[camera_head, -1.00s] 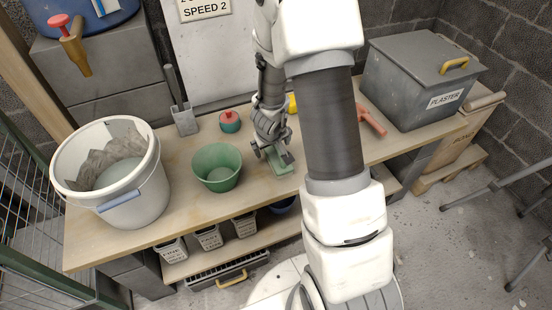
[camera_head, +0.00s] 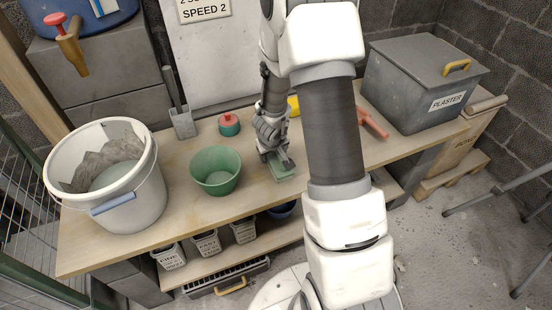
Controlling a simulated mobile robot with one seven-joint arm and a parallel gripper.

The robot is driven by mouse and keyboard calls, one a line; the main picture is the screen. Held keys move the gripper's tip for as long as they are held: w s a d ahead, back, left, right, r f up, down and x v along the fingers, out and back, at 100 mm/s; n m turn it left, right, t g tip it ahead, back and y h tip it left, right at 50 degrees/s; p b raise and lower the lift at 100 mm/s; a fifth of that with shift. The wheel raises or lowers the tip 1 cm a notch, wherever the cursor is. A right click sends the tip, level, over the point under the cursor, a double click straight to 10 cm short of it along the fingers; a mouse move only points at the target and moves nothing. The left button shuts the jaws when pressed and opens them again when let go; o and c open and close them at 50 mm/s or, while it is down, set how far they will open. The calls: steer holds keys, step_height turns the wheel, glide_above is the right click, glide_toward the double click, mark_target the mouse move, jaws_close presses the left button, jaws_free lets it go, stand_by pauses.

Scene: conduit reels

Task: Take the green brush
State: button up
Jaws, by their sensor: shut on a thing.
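The green brush (camera_head: 281,172) is a small green block near the middle of the wooden bench, to the right of a green bucket. My gripper (camera_head: 277,160) points down at it from above and is shut on it. The jaws and my wrist hide part of the brush. It is at or very near the bench top; I cannot tell whether it is lifted.
On the bench (camera_head: 190,228) stand a white bucket (camera_head: 135,205), the green bucket (camera_head: 216,172), a red-and-teal round item (camera_head: 229,124), a red-handled tool (camera_head: 373,124) and a grey plaster box (camera_head: 420,95). A yellow item (camera_head: 293,106) lies behind my arm. Labelled tubs (camera_head: 207,243) sit below.

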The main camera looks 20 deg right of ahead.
steer(key=shift+c, duration=0.6)
steer(key=shift+r, duration=0.1)
steer(key=shift+r, duration=0.1)
jaws_close()
steer(key=shift+r+p, duration=0.65)
steer(key=shift+p, duration=0.1)
steer(key=r+p, duration=0.2)
steer(key=r, duration=0.1)
steer(key=shift+s, duration=0.3)
steer(key=s+d+r, duration=0.1)
steer(key=s+r, duration=0.5)
steer(key=s, duration=0.5)
steer(key=shift+d+r+p, duration=0.15)
steer(key=shift+d+p, duration=0.25)
